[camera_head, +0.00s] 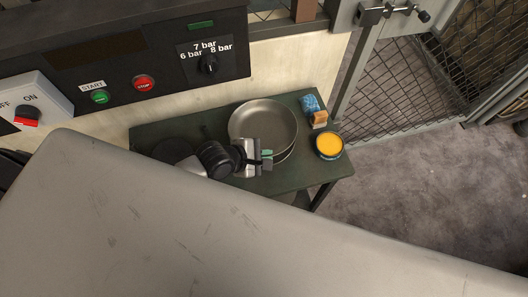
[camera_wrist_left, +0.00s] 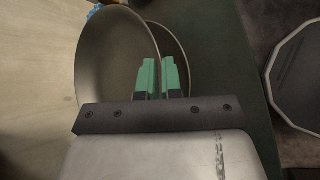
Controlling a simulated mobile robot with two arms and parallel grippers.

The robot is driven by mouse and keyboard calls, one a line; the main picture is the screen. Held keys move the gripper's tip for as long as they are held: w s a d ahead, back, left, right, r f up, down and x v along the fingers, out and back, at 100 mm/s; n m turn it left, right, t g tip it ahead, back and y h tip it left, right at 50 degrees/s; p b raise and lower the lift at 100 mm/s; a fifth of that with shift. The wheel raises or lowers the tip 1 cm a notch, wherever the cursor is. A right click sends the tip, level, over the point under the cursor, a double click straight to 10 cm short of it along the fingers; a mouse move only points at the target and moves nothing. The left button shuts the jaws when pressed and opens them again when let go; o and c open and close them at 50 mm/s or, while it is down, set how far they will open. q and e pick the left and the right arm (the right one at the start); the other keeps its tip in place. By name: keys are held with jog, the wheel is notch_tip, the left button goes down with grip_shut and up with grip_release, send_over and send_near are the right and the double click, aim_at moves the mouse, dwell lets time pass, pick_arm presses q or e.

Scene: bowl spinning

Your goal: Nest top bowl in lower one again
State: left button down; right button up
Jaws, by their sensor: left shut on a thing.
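The top bowl (camera_head: 262,122), a wide grey metal bowl, sits over the lower bowl (camera_head: 284,157) and is offset from it, so a strip of the lower one shows at its front right. My left gripper (camera_head: 267,159) is at the top bowl's near rim. In the left wrist view, the green fingers (camera_wrist_left: 160,78) are shut on the rim of the top bowl (camera_wrist_left: 112,62). There the lower bowl (camera_wrist_left: 174,52) shows to the right, partly hidden by the top one. Whether the two bowls touch cannot be told. My right gripper is not in view.
The bowls are at a dark green table (camera_head: 225,180). A round container with yellow contents (camera_head: 329,145) and a blue and orange item (camera_head: 315,110) stand right of them. A control panel (camera_head: 150,70) and a pale wall are behind; a mesh fence (camera_head: 410,80) is at right.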

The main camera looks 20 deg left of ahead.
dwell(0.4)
pick_arm(q)
jog(key=shift+f, duration=0.1)
jog(key=shift+f+b, duration=0.3)
jog(key=shift+f, duration=0.3)
jog(key=c, duration=1.2)
grip_release()
jog(key=shift+f, duration=0.1)
